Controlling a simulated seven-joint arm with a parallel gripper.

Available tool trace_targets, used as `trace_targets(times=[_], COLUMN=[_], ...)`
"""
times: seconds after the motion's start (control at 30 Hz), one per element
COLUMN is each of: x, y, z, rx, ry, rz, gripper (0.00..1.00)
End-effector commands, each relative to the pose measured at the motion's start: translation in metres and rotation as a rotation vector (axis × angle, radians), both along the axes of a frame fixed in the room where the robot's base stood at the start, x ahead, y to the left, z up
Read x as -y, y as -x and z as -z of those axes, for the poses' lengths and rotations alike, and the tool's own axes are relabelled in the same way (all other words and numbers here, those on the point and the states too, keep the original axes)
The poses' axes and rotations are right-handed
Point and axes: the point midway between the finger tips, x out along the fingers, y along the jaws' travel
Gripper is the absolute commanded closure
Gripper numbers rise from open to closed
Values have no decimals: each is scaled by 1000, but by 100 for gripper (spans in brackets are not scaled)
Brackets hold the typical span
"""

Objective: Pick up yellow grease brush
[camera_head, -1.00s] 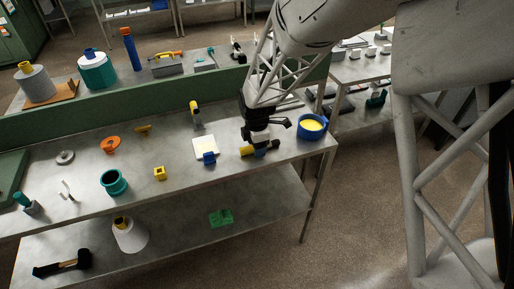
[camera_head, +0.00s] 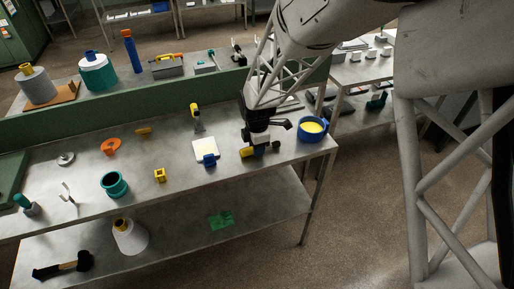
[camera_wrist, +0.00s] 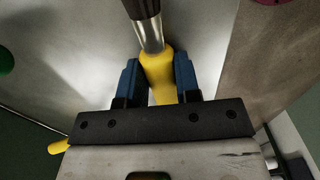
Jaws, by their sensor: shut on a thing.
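The yellow grease brush (camera_wrist: 160,68) runs up between my fingers in the wrist view, with a metal collar and a dark tip at the top edge. My gripper (camera_wrist: 158,85) has its two blue fingers closed on either side of the yellow handle. In the head view my gripper (camera_head: 262,149) is low over the right end of the workbench, and the yellow handle (camera_head: 247,152) shows to its left. The brush lies at or just above the bench top; I cannot tell if it touches. My gripper hides its middle.
A blue pot with yellow contents (camera_head: 312,128) stands close to the right, near the bench edge. A white pad (camera_head: 205,150) with a blue block (camera_head: 209,160) lies to the left. A yellow-headed tool (camera_head: 195,113) stands behind. The bench front between them is clear.

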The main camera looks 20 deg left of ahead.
Motion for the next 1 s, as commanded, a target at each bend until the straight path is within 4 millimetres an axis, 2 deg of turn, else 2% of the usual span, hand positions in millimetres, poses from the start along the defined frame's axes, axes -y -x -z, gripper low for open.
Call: trace_targets(times=[0.17, 0.33, 1.0], x=[0, 0, 66], y=[0, 0, 78], z=[-13, -35, -42], rx=[1, 2, 1], ry=[-1, -2, -1], rz=[0, 0, 0], gripper=[93, 93, 93])
